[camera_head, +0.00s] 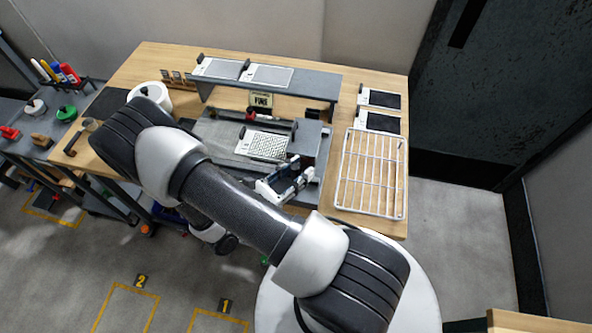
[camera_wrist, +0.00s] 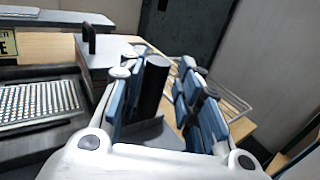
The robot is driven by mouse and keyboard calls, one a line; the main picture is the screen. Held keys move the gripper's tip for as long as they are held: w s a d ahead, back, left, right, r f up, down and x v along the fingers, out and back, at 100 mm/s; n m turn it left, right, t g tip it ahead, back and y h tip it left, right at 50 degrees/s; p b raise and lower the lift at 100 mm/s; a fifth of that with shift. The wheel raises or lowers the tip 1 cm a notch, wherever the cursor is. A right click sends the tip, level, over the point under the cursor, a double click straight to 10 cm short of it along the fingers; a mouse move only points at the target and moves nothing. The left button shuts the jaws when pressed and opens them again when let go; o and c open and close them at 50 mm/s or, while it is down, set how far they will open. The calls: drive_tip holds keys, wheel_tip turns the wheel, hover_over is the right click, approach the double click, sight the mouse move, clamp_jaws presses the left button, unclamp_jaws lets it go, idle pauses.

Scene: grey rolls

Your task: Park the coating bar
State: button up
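My gripper (camera_head: 288,180) is over the right front corner of the grey coating station (camera_head: 225,133). In the wrist view my gripper's fingers (camera_wrist: 162,78) stand apart. A dark upright cylinder (camera_wrist: 153,86) is between them, close to the left finger and with a gap to the right finger. I cannot tell whether it touches the left finger, or whether it is part of the coating bar. A dark bar (camera_head: 278,124) lies across the back of the station, with a red part at its left. The white perforated plate (camera_head: 264,146) lies in front of it.
A grey raised shelf (camera_head: 315,88) with two panels stands behind the station, with a "FINE" sign (camera_head: 261,100) under it. A white wire rack (camera_head: 370,172) lies at the right. A white roll (camera_head: 150,95) stands at the left.

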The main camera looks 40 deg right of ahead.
drive_tip(key=shift+o, duration=0.4)
drive_tip(key=shift+w, duration=0.1)
drive_tip(key=shift+a, duration=0.15)
drive_tip(key=a, duration=1.1)
drive_tip(key=shift+s+a, duration=0.35)
drive_tip(key=shift+s, duration=0.1)
